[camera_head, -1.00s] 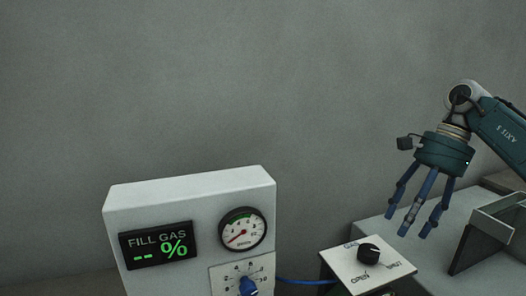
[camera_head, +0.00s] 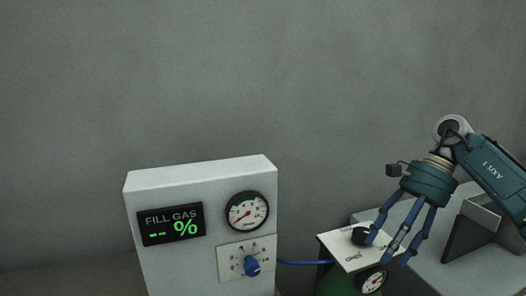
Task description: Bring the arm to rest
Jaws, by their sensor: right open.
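My right gripper (camera_head: 392,246) is at the right of the head view on its teal arm (camera_head: 492,172). Its blue fingers are spread open and point down, with nothing seen between them. In the picture the fingers overlap the right edge of a white valve panel (camera_head: 336,242) with a black knob (camera_head: 360,236). I cannot tell whether a finger touches the panel or knob. My left gripper is not in view.
A white box with a FILL GAS display (camera_head: 171,225), a round gauge (camera_head: 247,211) and a blue knob (camera_head: 252,266) stands left of centre. A blue hose (camera_head: 303,263) runs to the valve panel. A small gauge (camera_head: 372,280) sits below it. A grey bench (camera_head: 441,272) is at right.

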